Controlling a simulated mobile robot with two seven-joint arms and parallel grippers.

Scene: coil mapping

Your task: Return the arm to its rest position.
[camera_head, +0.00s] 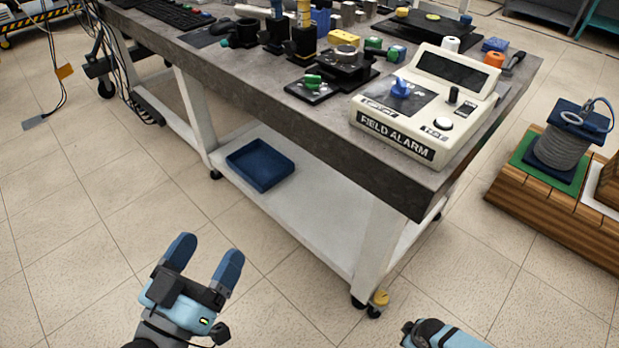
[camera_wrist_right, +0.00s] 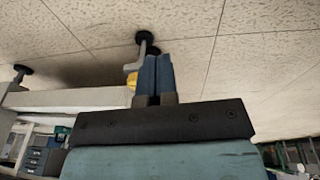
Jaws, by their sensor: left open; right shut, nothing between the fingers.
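My left gripper (camera_head: 206,264) is at the lower left of the head view. Its two blue fingers are spread apart with nothing between them, over the bare floor in front of the workbench. Of my right arm, only a light blue and black part shows at the bottom edge of the head view; its fingertips cannot be made out there. In the right wrist view my right gripper (camera_wrist_right: 157,75) has its two blue fingers together and holds nothing. A bench leg with a caster and a yellow part shows behind them.
A grey-topped workbench (camera_head: 240,75) on casters crosses the upper middle. A field alarm box (camera_head: 410,150) and several small parts stand on it. A blue tray (camera_head: 260,165) lies on its lower shelf. A wire coil (camera_head: 562,150) sits on a wooden pallet (camera_head: 545,215) at right. The near floor is clear.

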